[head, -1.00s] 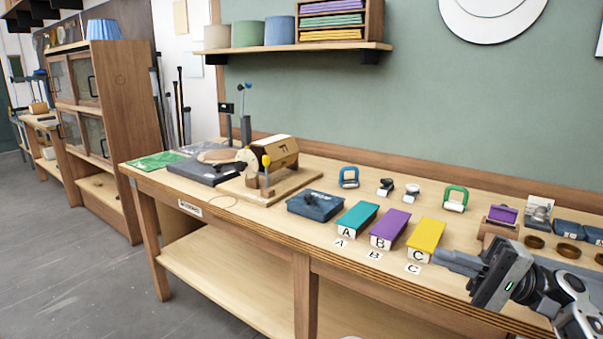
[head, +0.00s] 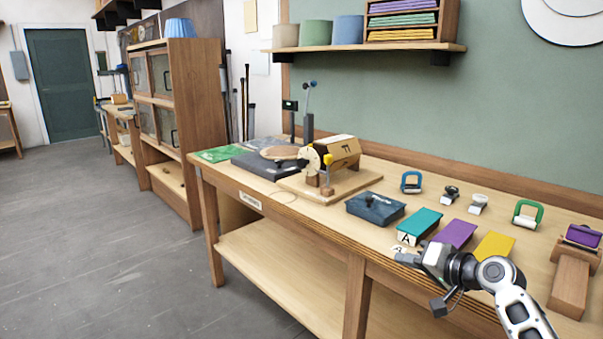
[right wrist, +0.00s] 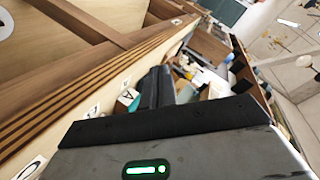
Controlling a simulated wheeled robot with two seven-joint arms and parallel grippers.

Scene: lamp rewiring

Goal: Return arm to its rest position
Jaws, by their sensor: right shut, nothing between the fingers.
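My right arm comes in from the lower right of the head view. Its gripper (head: 404,259) is at the bench's front edge, in front of the teal block A (head: 420,224) and the purple block (head: 456,233). The yellow block (head: 494,246) is behind my wrist, which partly hides it. In the right wrist view the dark fingers (right wrist: 157,88) are together with nothing between them. The letter cards at the front edge are mostly hidden by my gripper. My left gripper is not in view.
The wooden workbench (head: 290,220) holds a dark blue box (head: 375,207), a wooden drum device (head: 338,152), a green clamp-like piece (head: 527,213) and a blue one (head: 411,181). A wooden cabinet (head: 200,130) stands at left. The grey floor (head: 110,260) in front is clear.

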